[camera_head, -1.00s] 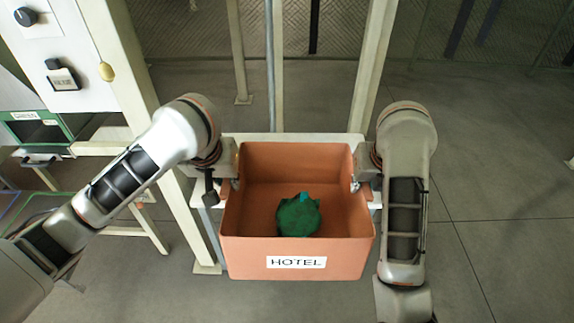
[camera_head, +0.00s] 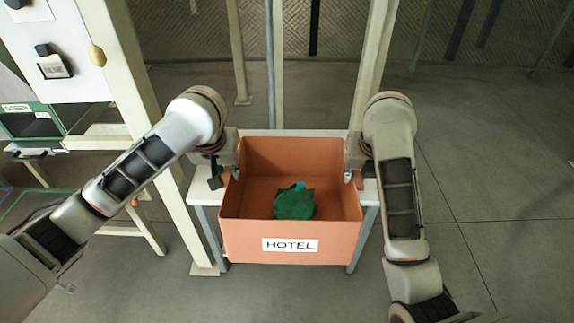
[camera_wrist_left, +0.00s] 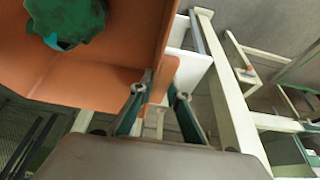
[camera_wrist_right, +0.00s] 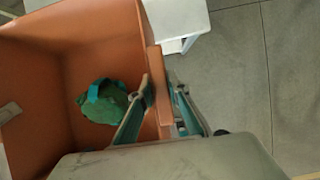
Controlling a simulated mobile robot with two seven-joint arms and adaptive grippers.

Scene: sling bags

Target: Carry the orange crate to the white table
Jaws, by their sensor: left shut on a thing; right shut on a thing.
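The orange crate (camera_head: 240,235) carries a white HOTEL label and holds a green bag (camera_head: 294,204) with a blue-green strap. My left gripper (camera_head: 232,172) is shut on the crate's left wall; its fingers straddle the wall in the left wrist view (camera_wrist_left: 157,98). My right gripper (camera_head: 352,175) is shut on the right wall, as the right wrist view (camera_wrist_right: 163,100) shows. The crate is upright, over or at the white table (camera_head: 369,192), whose top shows behind it and at both sides. Whether the crate's bottom touches the table is hidden.
A pale post (camera_head: 150,150) rises close left of the table, by a white panel with knobs (camera_head: 45,45). A green-framed bin (camera_head: 30,122) is at far left. Another post (camera_head: 368,70) stands behind the table. Grey floor is open at right.

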